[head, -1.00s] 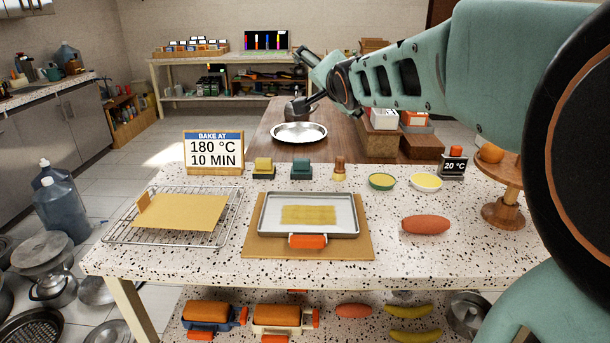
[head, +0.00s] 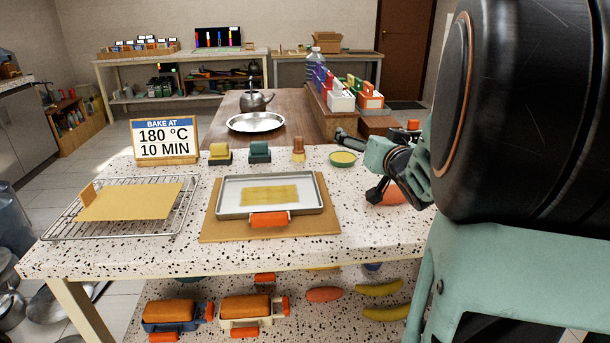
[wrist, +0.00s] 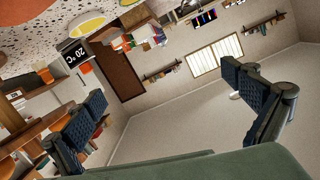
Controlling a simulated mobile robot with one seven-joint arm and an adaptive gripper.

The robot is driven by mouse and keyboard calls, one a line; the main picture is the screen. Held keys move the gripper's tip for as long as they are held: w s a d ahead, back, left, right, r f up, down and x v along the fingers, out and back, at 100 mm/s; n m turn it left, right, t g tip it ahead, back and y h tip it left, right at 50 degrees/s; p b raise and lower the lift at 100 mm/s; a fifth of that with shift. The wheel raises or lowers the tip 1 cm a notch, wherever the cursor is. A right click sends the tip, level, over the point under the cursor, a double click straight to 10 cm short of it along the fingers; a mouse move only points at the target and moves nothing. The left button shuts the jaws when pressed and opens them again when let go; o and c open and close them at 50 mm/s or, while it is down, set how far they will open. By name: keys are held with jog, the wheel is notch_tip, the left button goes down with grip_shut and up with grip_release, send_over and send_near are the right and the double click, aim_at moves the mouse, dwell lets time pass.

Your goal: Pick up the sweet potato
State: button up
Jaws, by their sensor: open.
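The orange-red sweet potato (head: 392,198) lies on the right part of the speckled counter in the head view. My gripper (head: 360,164) is in front of it in that view and hides part of it. The dark fingers are spread wide with nothing between them. I cannot tell whether a finger touches the sweet potato. In the wrist view my gripper (wrist: 168,98) is open and empty, facing the room and far wall. A similar orange-red sweet potato (head: 324,294) lies on the lower shelf beside yellow bananas (head: 380,288).
A metal tray (head: 230,208) on a board fills the counter's middle, with a wire rack (head: 62,222) at left. Counter right of the tray is mostly clear.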

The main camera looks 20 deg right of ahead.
jog(key=n+b, duration=0.1)
jog(key=b, duration=0.1)
send_over(393, 196)
jog(key=s+a, duration=0.3)
notch_tip(393, 196, down, 8)
jog(key=shift+n, duration=0.7)
jog(key=s+f+b, duration=0.1)
jog(key=s+f, duration=0.2)
jog(key=s+f+b, duration=0.1)
jog(key=s+f, duration=0.1)
jog(key=s, duration=0.1)
jog(key=shift+s+d+f, duration=0.2)
jog(key=shift+s+f, duration=0.05)
jog(key=shift+f, duration=0.15)
jog(key=shift+w+f, duration=0.1)
jog(key=shift+w, duration=0.05)
jog(key=b+x, duration=0.3)
jog(key=x, duration=0.7)
jog(key=shift+w+d, duration=0.1)
jog(key=shift+w, duration=0.1)
jog(key=c, duration=1.1)
jog(key=shift+r, duration=0.25)
